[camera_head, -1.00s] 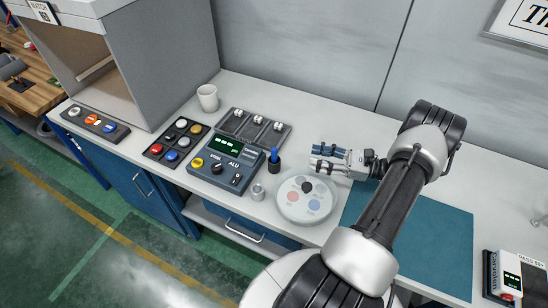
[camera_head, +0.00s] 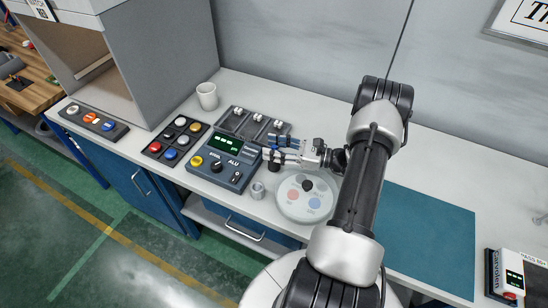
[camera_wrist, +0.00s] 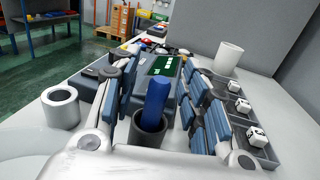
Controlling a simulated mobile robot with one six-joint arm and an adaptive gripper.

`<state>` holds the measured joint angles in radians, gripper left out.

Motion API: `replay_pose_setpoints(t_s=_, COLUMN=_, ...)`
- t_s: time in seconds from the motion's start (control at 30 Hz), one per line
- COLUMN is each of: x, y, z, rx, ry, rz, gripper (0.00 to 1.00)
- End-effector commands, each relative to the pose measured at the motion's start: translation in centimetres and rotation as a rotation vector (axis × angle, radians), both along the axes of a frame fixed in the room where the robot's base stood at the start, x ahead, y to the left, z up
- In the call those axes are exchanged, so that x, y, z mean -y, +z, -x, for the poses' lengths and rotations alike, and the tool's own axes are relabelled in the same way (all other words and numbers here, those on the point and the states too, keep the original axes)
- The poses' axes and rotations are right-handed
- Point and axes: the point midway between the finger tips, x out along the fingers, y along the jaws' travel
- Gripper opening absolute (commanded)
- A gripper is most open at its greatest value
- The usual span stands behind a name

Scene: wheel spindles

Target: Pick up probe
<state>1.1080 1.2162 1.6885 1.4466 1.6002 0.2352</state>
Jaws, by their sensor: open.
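The probe (camera_wrist: 157,98) has a blue handle and stands in a dark round holder (camera_wrist: 150,134) in the wrist view. My gripper (camera_wrist: 162,90) is open, with one blue-padded finger on each side of the probe. I see a gap on both sides, so it is not gripped. In the head view my gripper (camera_head: 268,150) is over the holder beside the meter (camera_head: 222,163) and hides most of the probe. The lower end of the probe is hidden inside the holder.
A grey tray (camera_head: 238,122) with several white-marked pieces lies behind the gripper. A small metal cup (camera_head: 258,190) and a round white plate (camera_head: 290,207) with coloured discs stand in front. A white mug (camera_head: 207,96) is at the back. The teal mat (camera_head: 430,235) is clear.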

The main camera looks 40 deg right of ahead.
Motion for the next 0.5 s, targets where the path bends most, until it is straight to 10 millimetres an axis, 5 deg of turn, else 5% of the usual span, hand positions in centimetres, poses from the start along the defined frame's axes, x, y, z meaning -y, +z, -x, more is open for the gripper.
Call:
replay_pose_setpoints(t_s=0.23, x=-0.05, y=0.03, z=-0.15, rx=0.0, ry=-0.001, rz=0.0, gripper=0.41)
replay_pose_setpoints(t_s=0.5, x=-0.05, y=0.03, z=-0.13, rx=0.0, ry=-0.001, rz=0.0, gripper=0.23)
